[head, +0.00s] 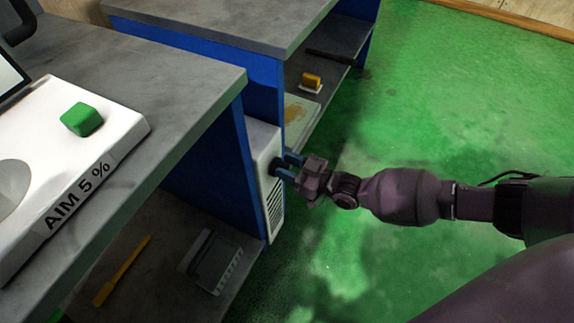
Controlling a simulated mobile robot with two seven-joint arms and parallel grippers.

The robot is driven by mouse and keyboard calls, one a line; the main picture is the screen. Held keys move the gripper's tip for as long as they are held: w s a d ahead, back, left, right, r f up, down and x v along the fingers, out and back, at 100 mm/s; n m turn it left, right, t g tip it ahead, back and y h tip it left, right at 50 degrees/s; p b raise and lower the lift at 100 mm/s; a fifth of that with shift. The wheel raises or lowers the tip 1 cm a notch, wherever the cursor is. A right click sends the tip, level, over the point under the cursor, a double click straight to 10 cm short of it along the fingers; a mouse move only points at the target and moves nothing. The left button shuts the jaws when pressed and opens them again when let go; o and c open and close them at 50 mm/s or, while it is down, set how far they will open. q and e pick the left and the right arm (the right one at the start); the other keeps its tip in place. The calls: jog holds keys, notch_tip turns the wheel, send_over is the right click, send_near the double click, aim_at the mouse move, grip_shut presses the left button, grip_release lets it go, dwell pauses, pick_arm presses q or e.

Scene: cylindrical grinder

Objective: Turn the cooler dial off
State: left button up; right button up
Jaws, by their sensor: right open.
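The cooler (273,216) is a white box with a slatted vent, set at the side of the blue bench. Its dark dial (275,167) shows on the upper part of its face, partly hidden by my gripper. My right gripper (287,166) reaches in from the right with its two fingers apart at the dial. The fingers appear to be around or just in front of the dial; I cannot tell whether they touch it. My left gripper is not in view.
Lower shelves hold a yellow stick (121,271), a grey tray (212,262) and a yellow block (311,80). Green floor (440,100) is open at right.

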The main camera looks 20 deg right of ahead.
jog(key=shift+w, duration=0.1)
grip_shut()
